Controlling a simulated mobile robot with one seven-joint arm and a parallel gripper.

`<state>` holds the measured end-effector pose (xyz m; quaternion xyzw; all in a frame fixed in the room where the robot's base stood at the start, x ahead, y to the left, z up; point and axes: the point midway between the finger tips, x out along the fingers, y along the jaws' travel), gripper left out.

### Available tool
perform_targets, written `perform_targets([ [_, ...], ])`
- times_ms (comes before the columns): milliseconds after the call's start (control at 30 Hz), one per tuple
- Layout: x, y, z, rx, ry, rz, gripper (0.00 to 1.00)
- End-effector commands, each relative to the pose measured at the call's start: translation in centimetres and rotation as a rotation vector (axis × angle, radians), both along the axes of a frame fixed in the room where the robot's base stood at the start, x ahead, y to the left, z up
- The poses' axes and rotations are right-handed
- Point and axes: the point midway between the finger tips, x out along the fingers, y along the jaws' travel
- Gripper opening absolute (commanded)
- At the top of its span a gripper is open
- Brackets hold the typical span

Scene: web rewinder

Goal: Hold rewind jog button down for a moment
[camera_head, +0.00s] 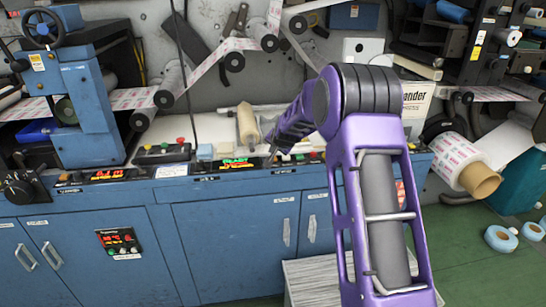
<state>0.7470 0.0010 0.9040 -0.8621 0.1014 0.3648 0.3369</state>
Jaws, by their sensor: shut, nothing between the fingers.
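My purple arm reaches in from the right, over the blue machine cabinet. Its small dark gripper (271,156) points down at the control panel along the cabinet's top edge. The fingertips are tiny here, and I cannot tell whether they touch the panel. To the left of the gripper is a panel with lit green and red displays (238,163). A row of small coloured buttons (305,156) shows just right of the gripper, partly behind my arm. I cannot read the labels, so I cannot tell which is the rewind jog button.
Another control box (163,151) with buttons is further left. Printed web runs over rollers behind. A large label roll (462,160) is at right. Cabinet doors (238,248) fill the front.

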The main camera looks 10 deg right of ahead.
Motion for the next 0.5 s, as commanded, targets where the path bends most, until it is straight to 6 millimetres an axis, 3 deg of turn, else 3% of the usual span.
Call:
perform_targets([
  [500, 0.03, 0.01, 1.01, 0.0, -0.001, 0.0, 0.0],
])
